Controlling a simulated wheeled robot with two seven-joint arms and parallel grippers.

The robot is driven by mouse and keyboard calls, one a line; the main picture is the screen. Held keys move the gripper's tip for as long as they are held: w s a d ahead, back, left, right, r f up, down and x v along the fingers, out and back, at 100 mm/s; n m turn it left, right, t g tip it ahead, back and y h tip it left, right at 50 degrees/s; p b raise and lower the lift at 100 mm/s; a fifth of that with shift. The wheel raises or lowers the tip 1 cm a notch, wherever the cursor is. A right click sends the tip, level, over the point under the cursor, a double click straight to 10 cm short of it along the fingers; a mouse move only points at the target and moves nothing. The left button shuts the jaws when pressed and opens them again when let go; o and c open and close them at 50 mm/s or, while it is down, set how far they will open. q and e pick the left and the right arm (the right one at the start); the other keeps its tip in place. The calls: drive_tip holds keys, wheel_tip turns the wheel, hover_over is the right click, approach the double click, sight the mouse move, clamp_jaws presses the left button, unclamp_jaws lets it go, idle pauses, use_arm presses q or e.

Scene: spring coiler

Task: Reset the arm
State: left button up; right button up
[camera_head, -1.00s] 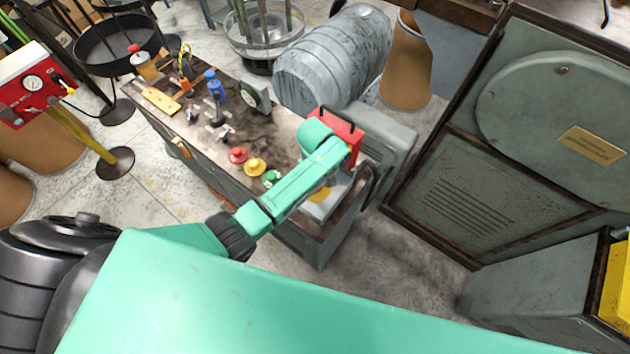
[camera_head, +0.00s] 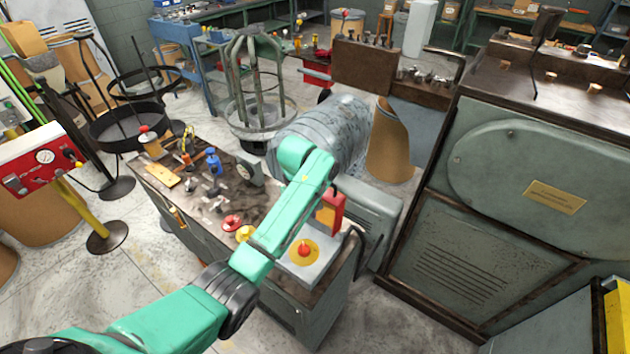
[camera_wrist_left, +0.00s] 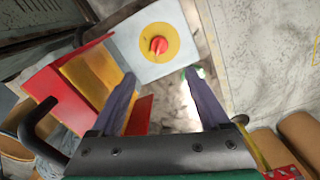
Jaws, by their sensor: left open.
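My left arm (camera_head: 277,222) is green and reaches from the lower left over the workbench in the head view. Its gripper is hidden behind the forearm there. In the left wrist view the left gripper (camera_wrist_left: 158,85) is open, its two fingers apart with nothing between them. Ahead of the fingers is a red knob on a yellow disc (camera_wrist_left: 159,45), set on a pale grey box. The same red knob (camera_head: 304,248) shows in the head view at the bench's near right end. My right gripper is not in view.
The bench (camera_head: 222,205) carries a red button (camera_head: 232,223), a yellow button (camera_head: 244,234) and small tools. A red box (camera_head: 330,212) stands beside the knob. A large grey machine (camera_head: 500,200) stands at right. Open floor (camera_head: 120,280) lies at left.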

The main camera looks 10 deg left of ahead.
use_arm(q)
drive_tip(key=s+a+f+m+t+h, duration=0.1)
drive_tip(key=s+a+f+m+t, duration=0.15)
drive_tip(key=s+f+m, duration=0.55)
drive_tip(key=s+a+r+m+t, duration=0.1)
drive_tip(key=s+a+r+m, duration=0.15)
drive_tip(key=s, duration=0.45)
drive_tip(key=s+a+r+m, duration=0.1)
drive_tip(key=s+a+r, duration=0.2)
drive_tip(key=s, duration=0.4)
wheel_tip(320, 180, down, 31)
drive_tip(key=s+g+b, duration=0.1)
drive_tip(key=s+b, duration=0.2)
drive_tip(key=b, duration=0.4)
drive_tip(key=s+a+f+b, duration=0.1)
drive_tip(key=s+f+b, duration=0.1)
drive_tip(key=s+f, duration=0.6)
drive_tip(key=s+a+f+g+y+b, duration=0.1)
drive_tip(key=s+a+f+b, duration=0.1)
drive_tip(key=s+f, duration=0.5)
wheel_tip(320, 180, down, 3)
drive_tip(key=shift+s+f+b, duration=0.1)
drive_tip(key=shift+s+b, duration=0.25)
drive_tip(key=shift+s, duration=0.05)
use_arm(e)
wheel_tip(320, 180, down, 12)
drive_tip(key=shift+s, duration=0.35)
